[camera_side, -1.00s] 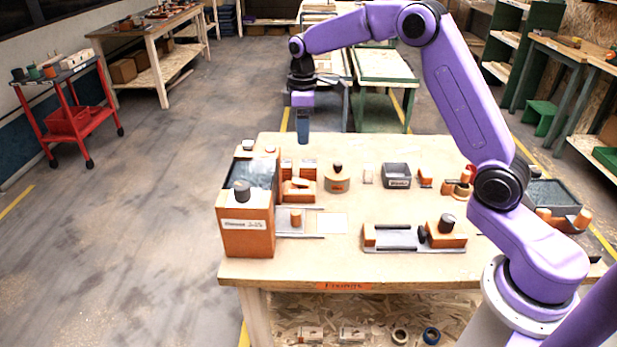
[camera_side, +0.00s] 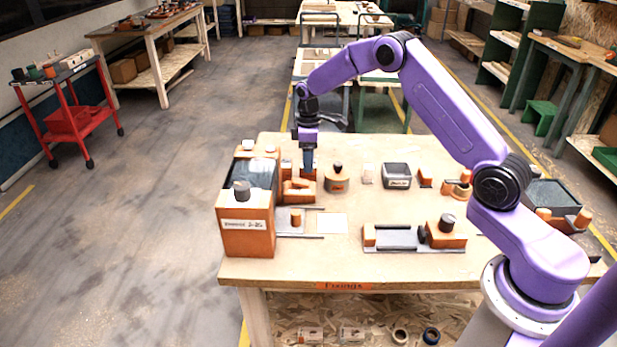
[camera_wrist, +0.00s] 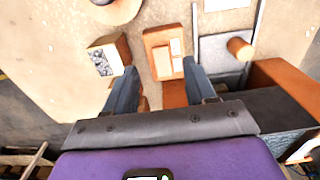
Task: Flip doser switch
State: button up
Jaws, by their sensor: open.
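The orange doser box (camera_side: 246,240) with a dark hopper and a grey knob on top stands at the left of the bench. A low orange block (camera_side: 298,194) sits just right of its back part. In the wrist view an orange block with a pale inset (camera_wrist: 163,58) lies between and beyond my fingertips; I cannot tell for sure that it is the doser switch. My gripper (camera_side: 308,164) points down over the back of the low block, open and with nothing between its fingers (camera_wrist: 160,72). Whether the fingers touch the block cannot be told.
A round tan piece with a dark knob (camera_side: 337,180) stands close to the right of my gripper. A dark bin (camera_side: 397,172) is farther right. A slide fixture (camera_side: 395,238) lies at the front.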

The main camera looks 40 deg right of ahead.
aim_at(309, 182)
notch_tip(309, 182, down, 7)
jog(key=shift+r, duration=0.1)
jog(key=shift+c, duration=0.3)
